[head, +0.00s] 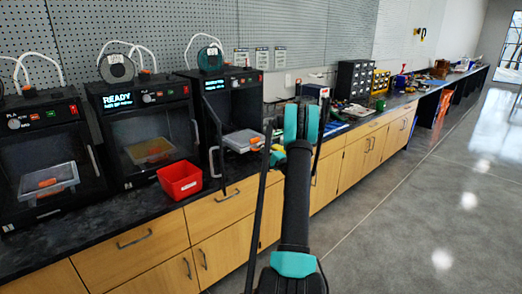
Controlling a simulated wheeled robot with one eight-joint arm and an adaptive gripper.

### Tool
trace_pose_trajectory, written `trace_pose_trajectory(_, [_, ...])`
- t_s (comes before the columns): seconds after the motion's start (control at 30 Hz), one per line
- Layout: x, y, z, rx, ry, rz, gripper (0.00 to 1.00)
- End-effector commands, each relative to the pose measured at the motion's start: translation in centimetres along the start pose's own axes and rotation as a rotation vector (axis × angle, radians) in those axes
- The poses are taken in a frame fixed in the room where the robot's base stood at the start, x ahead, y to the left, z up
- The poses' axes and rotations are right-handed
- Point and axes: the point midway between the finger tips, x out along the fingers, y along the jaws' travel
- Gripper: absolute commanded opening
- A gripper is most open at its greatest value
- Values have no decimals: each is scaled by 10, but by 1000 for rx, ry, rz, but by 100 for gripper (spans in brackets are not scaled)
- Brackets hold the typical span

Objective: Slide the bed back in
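The printer bed (243,140) is a pale plate slid out of the front of the third black printer (236,98), over the counter. A small orange part shows near its right end. The printer's door (213,135) stands open on the left, swung out over the counter. My gripper (276,151) is just right of the bed's outer end, partly hidden by my own arm. Its fingers are too small and covered to tell whether they are open or shut, or whether they touch the bed.
Two other black printers with shut doors stand to the left, one reading READY (120,98). A red bin (180,180) sits on the dark counter (108,208) left of the open door. Tools and drawer units (354,79) crowd the counter to the right. The floor at right is clear.

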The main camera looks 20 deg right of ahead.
Motion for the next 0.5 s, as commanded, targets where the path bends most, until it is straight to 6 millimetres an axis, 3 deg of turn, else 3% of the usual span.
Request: trace_pose_trajectory(0.5, [1,1,0,-1,0,1,0])
